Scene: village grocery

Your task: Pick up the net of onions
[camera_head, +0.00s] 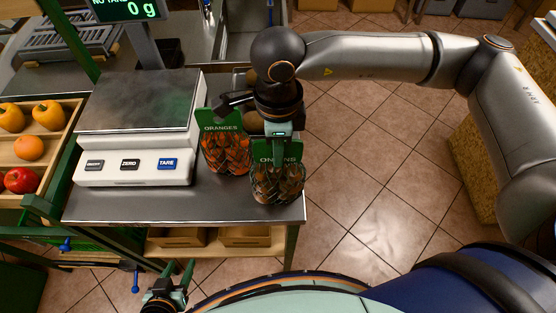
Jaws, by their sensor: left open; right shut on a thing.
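The net of onions (277,187) has a green header label, partly covered, and stands at the front right corner of the metal counter (130,207). My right gripper (278,142) comes down over it from above and is shut on its header; whether the net is off the counter cannot be told. My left gripper (171,284) is low at the bottom left, in front of the counter, open and empty.
A net of oranges (226,152) with a green label stands close on the left of the onions. A scale (138,124) reading 0 g fills the counter's left. A wooden crate (63,141) holds peppers and fruit.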

